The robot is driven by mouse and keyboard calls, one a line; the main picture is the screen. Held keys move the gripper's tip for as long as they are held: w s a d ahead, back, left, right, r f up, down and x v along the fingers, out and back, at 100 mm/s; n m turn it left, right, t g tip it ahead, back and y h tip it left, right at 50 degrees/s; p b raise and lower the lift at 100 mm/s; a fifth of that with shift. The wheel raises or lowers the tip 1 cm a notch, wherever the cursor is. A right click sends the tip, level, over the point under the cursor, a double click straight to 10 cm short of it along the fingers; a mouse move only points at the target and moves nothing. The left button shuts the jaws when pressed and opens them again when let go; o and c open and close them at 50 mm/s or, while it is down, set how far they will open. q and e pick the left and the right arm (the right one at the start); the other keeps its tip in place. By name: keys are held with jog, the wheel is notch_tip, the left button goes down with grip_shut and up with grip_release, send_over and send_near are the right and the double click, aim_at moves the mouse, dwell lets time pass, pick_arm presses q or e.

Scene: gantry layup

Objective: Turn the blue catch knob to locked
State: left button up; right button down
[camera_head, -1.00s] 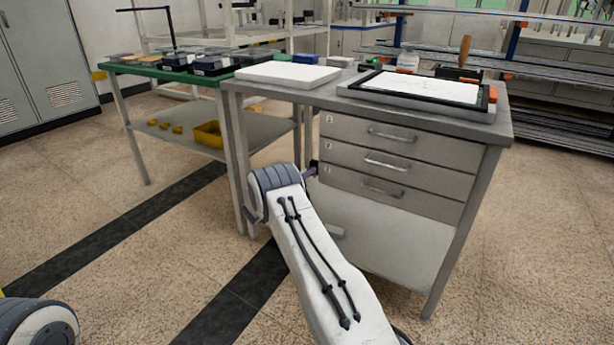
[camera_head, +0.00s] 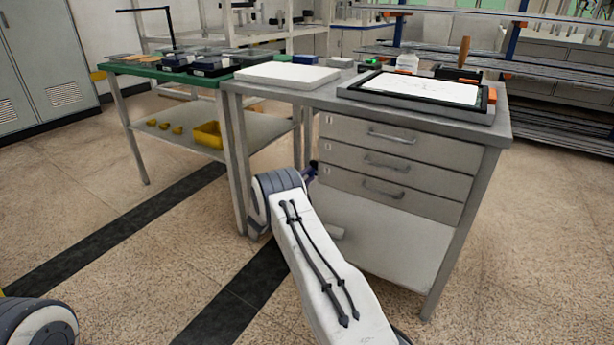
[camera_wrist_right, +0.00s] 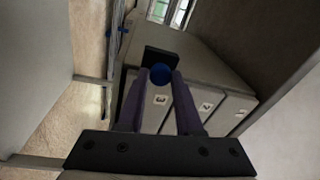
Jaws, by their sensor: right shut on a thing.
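The blue catch knob (camera_wrist_right: 161,73) shows in the right wrist view, in front of a black plate (camera_wrist_right: 176,60) near the corner of the drawer cabinet. My right gripper (camera_wrist_right: 160,82) is shut on the knob, one purple finger on each side. In the head view only a small dark purple part of my right gripper (camera_head: 312,168) shows beside the left edge of the drawers; the wrist hides the rest. The knob's locked or unlocked marking cannot be read. My left gripper is not in view.
The grey bench (camera_head: 500,130) holds numbered drawers (camera_head: 395,165), all looking shut. On top lie a white slab (camera_head: 288,74) and a black-framed board (camera_head: 415,92). A small green spot (camera_head: 372,62) shows behind. A green-topped table (camera_head: 150,72) stands left. The floor in front is clear.

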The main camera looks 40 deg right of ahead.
jog(key=n, duration=0.3)
jog(key=n+t+p, duration=0.1)
jog(key=n, duration=0.3)
jog(key=shift+a+t, duration=0.1)
jog(key=shift+t, duration=0.2)
jog(key=shift+f+n+p, duration=0.1)
jog(key=shift+n+p, duration=0.2)
jog(key=shift+n, duration=0.1)
jog(key=c, duration=0.6)
grip_release()
